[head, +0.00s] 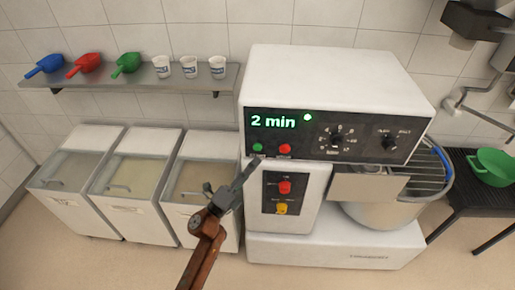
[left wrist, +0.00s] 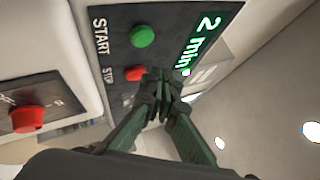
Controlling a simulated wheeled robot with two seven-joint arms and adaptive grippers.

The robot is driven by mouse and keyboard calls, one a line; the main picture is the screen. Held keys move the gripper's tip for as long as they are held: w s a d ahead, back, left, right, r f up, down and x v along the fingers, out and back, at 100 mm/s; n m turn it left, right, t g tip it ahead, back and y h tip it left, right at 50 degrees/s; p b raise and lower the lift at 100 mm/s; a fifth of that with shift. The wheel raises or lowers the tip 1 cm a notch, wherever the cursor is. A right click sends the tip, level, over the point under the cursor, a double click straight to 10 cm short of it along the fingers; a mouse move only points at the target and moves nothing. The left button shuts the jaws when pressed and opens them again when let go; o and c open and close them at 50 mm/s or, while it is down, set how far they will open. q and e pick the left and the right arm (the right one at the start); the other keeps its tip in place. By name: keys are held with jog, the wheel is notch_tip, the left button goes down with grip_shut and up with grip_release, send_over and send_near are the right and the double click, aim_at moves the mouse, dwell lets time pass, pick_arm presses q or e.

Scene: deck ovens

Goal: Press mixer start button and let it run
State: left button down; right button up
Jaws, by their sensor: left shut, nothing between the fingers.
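The mixer (head: 335,75) is a large white machine with a dark control panel. Its display (head: 273,121) reads "2 min" in green, with a lit green dot to the right. The green start button (head: 257,147) sits below the display, left of the red stop button (head: 285,149). In the left wrist view the start button (left wrist: 142,36) shows beside the word START, and the stop button (left wrist: 134,73) beside STOP. My left gripper (head: 254,164) is shut and empty, its tips just below the start button in the head view. Contact with the panel cannot be told. My right gripper is out of view.
A lower panel has a red knob (head: 285,186) and a yellow knob (head: 281,208). The steel bowl (head: 385,213) sits under a wire guard at right. Lidded bins (head: 140,209) stand left. A wall shelf (head: 140,77) holds scoops and cups. A green bowl (head: 493,165) is far right.

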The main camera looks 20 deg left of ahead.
pick_arm(q)
jog(key=shift+s+d, duration=0.2)
jog(key=shift+s, duration=0.35)
jog(key=shift+s+d, duration=0.2)
jog(key=shift+s, duration=0.35)
jog(key=shift+a, duration=0.1)
